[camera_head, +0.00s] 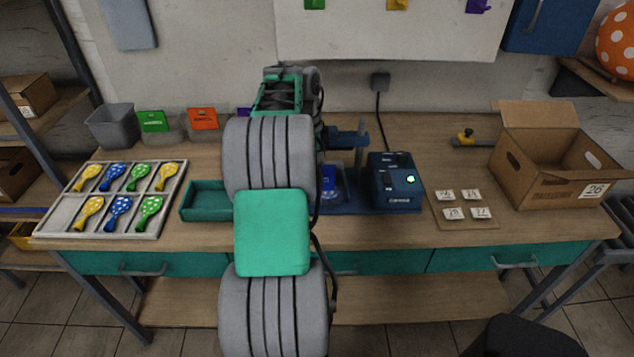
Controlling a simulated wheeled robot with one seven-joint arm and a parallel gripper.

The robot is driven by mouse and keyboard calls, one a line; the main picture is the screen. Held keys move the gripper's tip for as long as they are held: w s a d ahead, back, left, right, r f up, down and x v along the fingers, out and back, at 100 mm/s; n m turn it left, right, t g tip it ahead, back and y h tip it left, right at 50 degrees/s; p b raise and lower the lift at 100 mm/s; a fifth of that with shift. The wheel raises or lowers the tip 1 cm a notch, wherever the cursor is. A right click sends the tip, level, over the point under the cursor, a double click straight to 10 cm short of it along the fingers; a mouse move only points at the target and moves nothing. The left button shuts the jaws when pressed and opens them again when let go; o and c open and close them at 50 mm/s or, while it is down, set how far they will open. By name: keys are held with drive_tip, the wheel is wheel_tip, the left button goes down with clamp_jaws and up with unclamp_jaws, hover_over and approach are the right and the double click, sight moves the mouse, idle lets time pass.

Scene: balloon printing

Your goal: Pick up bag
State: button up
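No thing is plainly recognisable as a bag. The likeliest are several small white packets (453,213) with dark printed marks, which lie flat on a thin brown board (465,223) right of the middle of the table. The marks are too small to read surely. My arm rises through the middle of the picture, over the table. Its far end is near the back of the table, well left of the packets. My gripper's fingers do not show, so I cannot tell whether it holds anything.
An open cardboard box (545,165) labelled 26 stands right. A partitioned tray (165,200) of balloons and a green tray (203,202) are left. Bare table lies in front of the packets.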

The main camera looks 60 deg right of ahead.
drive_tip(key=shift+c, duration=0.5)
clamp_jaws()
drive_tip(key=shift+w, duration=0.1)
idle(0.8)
